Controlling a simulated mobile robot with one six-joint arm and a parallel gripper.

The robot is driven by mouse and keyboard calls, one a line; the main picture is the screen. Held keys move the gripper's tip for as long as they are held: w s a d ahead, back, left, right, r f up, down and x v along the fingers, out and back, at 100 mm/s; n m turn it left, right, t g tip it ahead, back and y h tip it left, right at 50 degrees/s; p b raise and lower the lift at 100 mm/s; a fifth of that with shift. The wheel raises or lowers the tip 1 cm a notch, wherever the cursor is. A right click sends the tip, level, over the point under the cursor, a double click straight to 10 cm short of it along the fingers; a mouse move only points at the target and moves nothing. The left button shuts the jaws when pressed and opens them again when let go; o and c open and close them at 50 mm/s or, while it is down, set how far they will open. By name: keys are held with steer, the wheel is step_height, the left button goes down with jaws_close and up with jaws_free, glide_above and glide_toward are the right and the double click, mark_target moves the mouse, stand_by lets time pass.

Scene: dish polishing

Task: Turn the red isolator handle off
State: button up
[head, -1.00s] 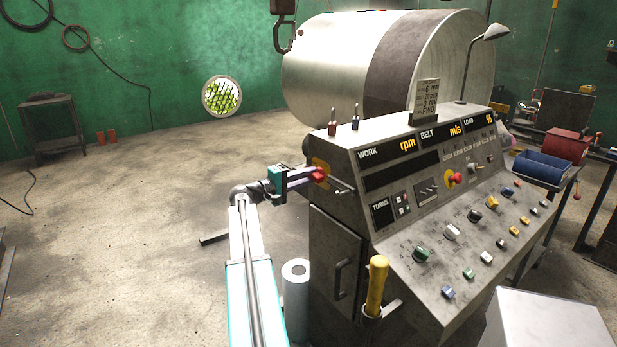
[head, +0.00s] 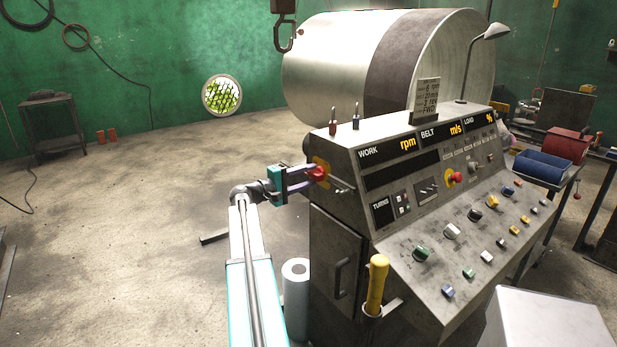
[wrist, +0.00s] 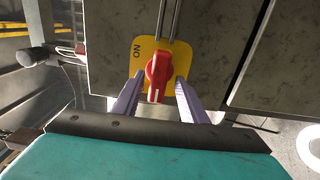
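The red isolator handle (wrist: 158,72) sits on a yellow plate (wrist: 139,56) on the side of the grey control console. In the wrist view the handle's lower end, with a white mark, points down and slightly left, and "ON" is printed at the plate's left. My gripper (wrist: 154,88) has its two pale purple fingers on either side of the handle, with gaps that look clear at both sides. In the head view my gripper (head: 307,177) is at the console's left side, its fingertips at the red handle (head: 316,174).
The console (head: 335,240) has sloping panels with several knobs and a red emergency button (head: 455,177). A yellow lever (head: 377,285) stands at its front corner. A white roll (head: 296,300) stands by its base. Conduits (wrist: 168,20) run above the handle.

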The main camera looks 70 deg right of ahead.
steer(key=shift+w+a, duration=0.1)
steer(key=shift+w, duration=0.05)
steer(key=b+v, duration=0.2)
steer(key=v, duration=1.1)
steer(key=shift+a+b, duration=0.25)
steer(key=shift+b, duration=0.15)
steer(key=shift+w, duration=0.1)
